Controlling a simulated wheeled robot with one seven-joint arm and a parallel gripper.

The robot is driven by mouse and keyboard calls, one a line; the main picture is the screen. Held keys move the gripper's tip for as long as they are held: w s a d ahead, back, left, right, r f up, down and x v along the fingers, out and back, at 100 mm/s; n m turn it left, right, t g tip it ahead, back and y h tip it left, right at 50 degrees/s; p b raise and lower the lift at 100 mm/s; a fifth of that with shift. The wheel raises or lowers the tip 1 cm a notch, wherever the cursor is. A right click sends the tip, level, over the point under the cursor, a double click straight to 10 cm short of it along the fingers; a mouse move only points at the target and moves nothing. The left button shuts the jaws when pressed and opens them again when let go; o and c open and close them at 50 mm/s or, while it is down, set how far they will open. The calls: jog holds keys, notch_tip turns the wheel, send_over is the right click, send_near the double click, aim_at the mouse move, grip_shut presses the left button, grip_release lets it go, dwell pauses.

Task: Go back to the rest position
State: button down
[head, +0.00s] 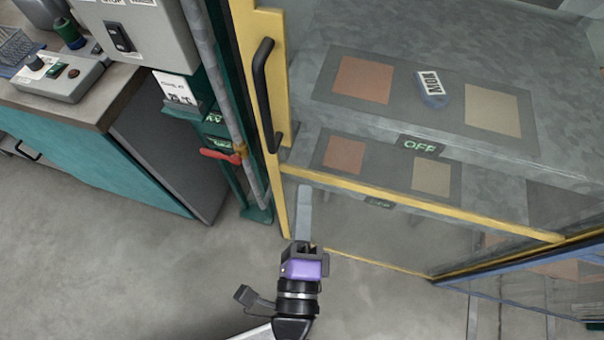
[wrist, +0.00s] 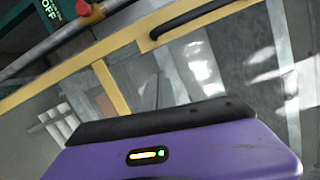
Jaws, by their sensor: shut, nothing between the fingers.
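My gripper (head: 303,248) is at the lower middle of the head view, with its purple body and dark wrist below it. It points away from me, over bare floor and just in front of the yellow-framed glass door. It is shut and holds nothing. In the wrist view the purple housing (wrist: 190,155) with a small lit indicator fills the bottom, and the fingertips do not show there. The door's black handle (head: 262,95) is above and left of my gripper, apart from it. The handle also shows at the top of the wrist view (wrist: 195,18).
A red valve lever (head: 220,156) sits on a pipe by the green post. A teal cabinet (head: 90,160) with a control box (head: 62,75) stands at left. Behind the glass, a grey block carries a small dark object (head: 431,92) between coloured squares. The floor (head: 120,270) at lower left is clear.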

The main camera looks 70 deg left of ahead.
jog(key=shift+b+v, duration=0.4)
jog(key=shift+v, duration=1.45)
jog(key=shift+w, duration=0.15)
jog(key=w+d+n+t+h, duration=0.1)
jog(key=w+d+t+h, duration=0.15)
jog(key=d, duration=0.35)
jog(key=w+d+f+n+t+h, duration=0.1)
jog(key=w+d+t+h, duration=0.15)
jog(key=d, duration=0.35)
jog(key=w+d+n+t+h, duration=0.1)
jog(key=w+d+t+h, duration=0.15)
jog(key=d, duration=0.35)
jog(key=s+d+r+n+h+p, duration=0.1)
jog(key=s+d+h, duration=0.3)
jog(key=d, duration=0.6)
jog(key=s+d+r+n+h+p, duration=0.2)
jog(key=s+d+h, duration=0.3)
jog(key=d, duration=0.5)
jog(key=shift+s+n, duration=0.6)
jog(key=shift+s, duration=0.2)
jog(key=shift+a+g, duration=0.1)
jog(key=shift+g, duration=0.15)
